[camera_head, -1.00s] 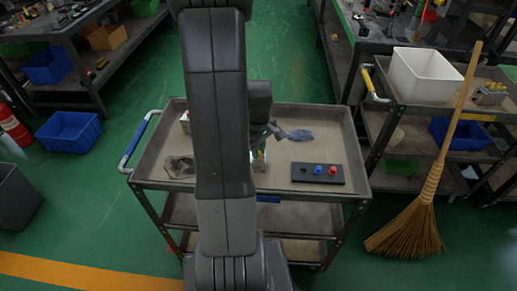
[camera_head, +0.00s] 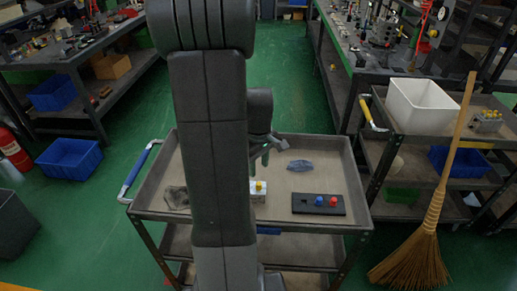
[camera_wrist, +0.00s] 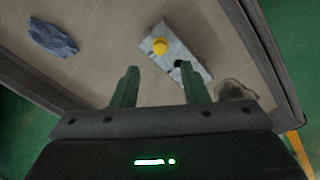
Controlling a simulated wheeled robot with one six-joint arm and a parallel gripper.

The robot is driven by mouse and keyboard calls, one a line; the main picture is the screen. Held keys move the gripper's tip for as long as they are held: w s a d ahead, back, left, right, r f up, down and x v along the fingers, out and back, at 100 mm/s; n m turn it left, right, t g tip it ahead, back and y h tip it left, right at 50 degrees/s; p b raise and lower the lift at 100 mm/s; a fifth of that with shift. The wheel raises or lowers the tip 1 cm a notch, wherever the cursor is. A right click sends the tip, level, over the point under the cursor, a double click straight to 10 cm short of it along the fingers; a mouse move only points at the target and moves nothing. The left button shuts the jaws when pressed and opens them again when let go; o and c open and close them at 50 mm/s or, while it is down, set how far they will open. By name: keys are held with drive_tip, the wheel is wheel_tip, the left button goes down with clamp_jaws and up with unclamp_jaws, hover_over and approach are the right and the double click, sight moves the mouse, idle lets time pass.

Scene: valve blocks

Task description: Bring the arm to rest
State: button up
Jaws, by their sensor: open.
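My gripper (camera_head: 262,152) is open and empty, above the grey work cart's top (camera_head: 232,222). In the wrist view its two dark fingers (camera_wrist: 158,78) are spread apart with nothing between them. A silver valve block (camera_wrist: 186,58) with a yellow knob (camera_wrist: 160,46) and a dark round spot lies on the cart beyond the fingertips. The head view shows the block (camera_head: 259,196) below my gripper and apart from it, partly hidden by my arm. A black plate (camera_head: 328,211) with a blue knob (camera_head: 319,201) and a red knob (camera_head: 333,202) lies to its right.
A blue cloth (camera_head: 300,165) and a dark rag (camera_head: 176,198) lie on the cart, which has raised edges. A broom (camera_head: 435,210) leans at a second cart with a white bin (camera_head: 422,105) on the right. Green floor is clear behind the cart.

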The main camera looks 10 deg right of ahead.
sight(259, 183)
wheel_tip(259, 183, up, 6)
drive_tip(key=shift+r, duration=0.25)
drive_tip(key=shift+f, duration=0.15)
wheel_tip(259, 183, down, 14)
drive_tip(key=shift+r, duration=0.35)
idle(0.6)
